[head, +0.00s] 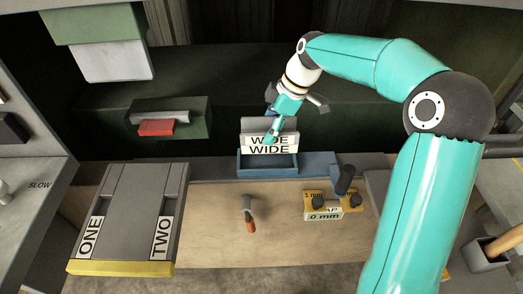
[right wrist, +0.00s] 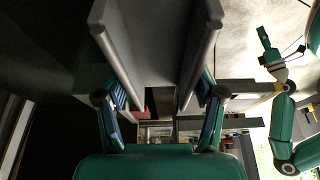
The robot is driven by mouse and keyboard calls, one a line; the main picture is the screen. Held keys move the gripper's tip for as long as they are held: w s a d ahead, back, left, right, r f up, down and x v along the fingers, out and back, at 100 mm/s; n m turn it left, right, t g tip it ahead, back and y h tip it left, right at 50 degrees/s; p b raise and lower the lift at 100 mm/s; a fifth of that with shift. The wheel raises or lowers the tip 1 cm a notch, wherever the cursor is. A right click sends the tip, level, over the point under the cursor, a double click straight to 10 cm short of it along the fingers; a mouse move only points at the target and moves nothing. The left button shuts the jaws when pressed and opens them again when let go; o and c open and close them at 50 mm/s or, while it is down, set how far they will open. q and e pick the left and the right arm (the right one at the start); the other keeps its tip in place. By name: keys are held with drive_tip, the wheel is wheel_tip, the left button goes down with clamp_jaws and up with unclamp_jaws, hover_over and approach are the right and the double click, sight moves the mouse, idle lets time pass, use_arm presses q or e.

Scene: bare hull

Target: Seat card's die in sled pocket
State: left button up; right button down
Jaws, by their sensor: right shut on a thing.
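My right gripper (head: 290,104) reaches down over a blue tray (head: 267,170) at the back of the bench. In the right wrist view its two fingers, with blue pads, lie on both sides of a grey channel-shaped piece (right wrist: 155,45), and it is shut on this piece. A grey piece with the label WIDE (head: 282,141) shows at the tray, under the gripper and partly covered by it. A second WIDE label (head: 268,150) is just below. I cannot tell which piece is the die or which part is the sled pocket. A teal arm's end (right wrist: 272,62), apparently my left, shows small in the right wrist view.
A grey railed block (head: 130,215) marked ONE and TWO stands at the left. A green block with a red piece (head: 157,128) is behind it. A short-handled tool (head: 249,215) lies mid-bench. A yellow gauge (head: 345,206) marked 0 mm and 1 mm stands right of it.

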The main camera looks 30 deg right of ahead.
drive_tip(key=f, duration=0.4)
drive_tip(key=shift+w+a+f, duration=0.15)
drive_tip(key=shift+w, duration=0.1)
drive_tip(key=shift+f+p, duration=0.4)
drive_tip(key=shift+f, duration=1.5)
drive_tip(key=shift+c, duration=0.7)
unclamp_jaws()
drive_tip(key=shift+s, duration=0.1)
drive_tip(key=v, duration=1.2)
drive_tip(key=shift+b, duration=0.4)
drive_tip(key=shift+a, duration=0.1)
